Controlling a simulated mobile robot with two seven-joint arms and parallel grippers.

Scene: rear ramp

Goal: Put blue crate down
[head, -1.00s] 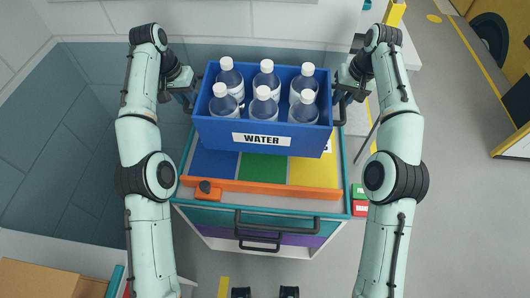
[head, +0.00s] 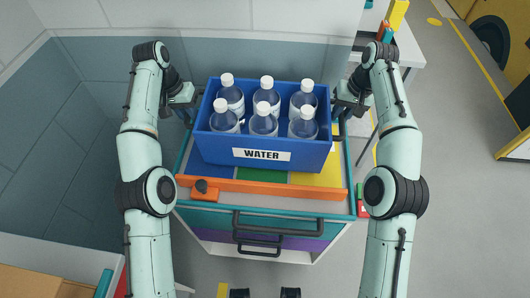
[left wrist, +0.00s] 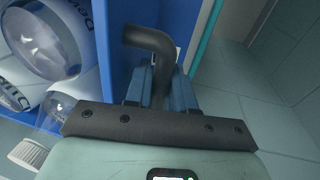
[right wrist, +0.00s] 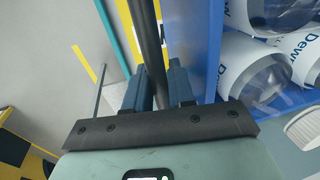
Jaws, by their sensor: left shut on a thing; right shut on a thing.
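The blue crate (head: 270,152), labelled WATER, holds several clear bottles (head: 264,120). It is level over the top of a drawer cart (head: 265,204) with blue, green (head: 274,177) and yellow areas. I cannot tell whether its underside touches the cart top. My left gripper (head: 190,113) is shut on the crate's left black handle (left wrist: 150,42). My right gripper (head: 341,112) is shut on the right black handle (right wrist: 147,35). Both wrist views show the fingers around the handles, next to the blue crate walls.
An orange strip (head: 262,189) runs along the cart's front edge, with a small orange block with a dark knob (head: 203,191) at its left. Black drawer handles (head: 278,220) stick out in front. A white table (head: 405,45) stands at the back right. Grey floor lies right.

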